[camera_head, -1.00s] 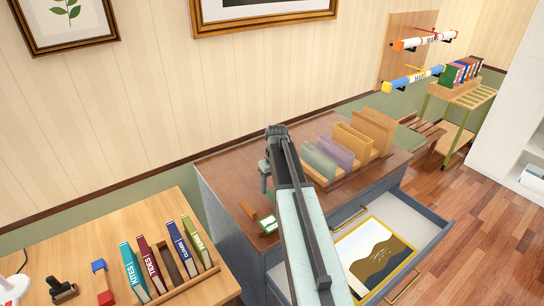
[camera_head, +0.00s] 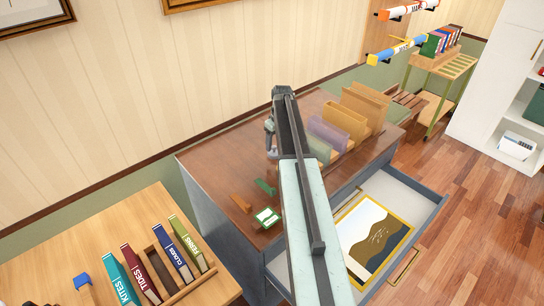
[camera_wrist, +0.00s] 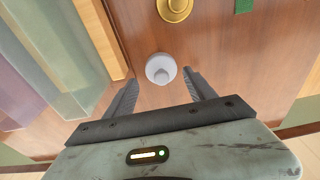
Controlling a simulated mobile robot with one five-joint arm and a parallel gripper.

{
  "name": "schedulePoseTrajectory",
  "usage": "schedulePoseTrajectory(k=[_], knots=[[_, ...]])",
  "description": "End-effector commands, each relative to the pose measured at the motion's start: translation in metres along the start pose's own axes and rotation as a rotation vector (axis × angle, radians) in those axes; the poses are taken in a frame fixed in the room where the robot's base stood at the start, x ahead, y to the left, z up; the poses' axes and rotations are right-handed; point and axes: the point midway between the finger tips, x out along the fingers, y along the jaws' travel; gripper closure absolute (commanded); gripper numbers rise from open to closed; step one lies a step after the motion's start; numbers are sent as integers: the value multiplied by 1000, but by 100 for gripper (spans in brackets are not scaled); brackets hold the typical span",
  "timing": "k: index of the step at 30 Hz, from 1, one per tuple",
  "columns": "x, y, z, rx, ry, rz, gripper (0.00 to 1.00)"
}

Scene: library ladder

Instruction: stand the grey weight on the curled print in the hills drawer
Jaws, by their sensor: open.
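The grey weight (camera_wrist: 160,68) is a pale round piece with a knob on top, upright on a brown wooden top in the wrist view. My open gripper (camera_wrist: 161,80) has a finger on each side just short of it, with nothing held. In the head view my gripper (camera_head: 271,140) is over the cabinet top (camera_head: 225,160), and I cannot make out the weight there. The open drawer (camera_head: 425,205) at the cabinet's front holds a yellow-edged print (camera_head: 370,240) of dark hills. I cannot tell how much the print curls.
A brass weight (camera_wrist: 174,8) stands just beyond the grey one. A rack of upright folders (camera_head: 345,122) is on the cabinet top, close to my gripper's left in the wrist view. A small green-and-white card (camera_head: 267,217) lies near my arm. A desk with books (camera_head: 145,270) is at left.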

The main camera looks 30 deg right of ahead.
Motion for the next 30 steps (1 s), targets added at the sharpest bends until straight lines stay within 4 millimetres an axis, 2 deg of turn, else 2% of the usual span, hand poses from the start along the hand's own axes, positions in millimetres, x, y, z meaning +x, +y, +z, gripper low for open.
schedulePoseTrajectory(k=[9, 17, 20, 24, 30], knots=[[51, -2, -4, -1, 0, 0, 36], [50, -2, -5, -2, 0, 0, 36], [49, -2, -5, -2, 0, 0, 61], [49, -3, -5, -2, 0, 0, 100], [49, -3, -5, -3, 0, 0, 100]])
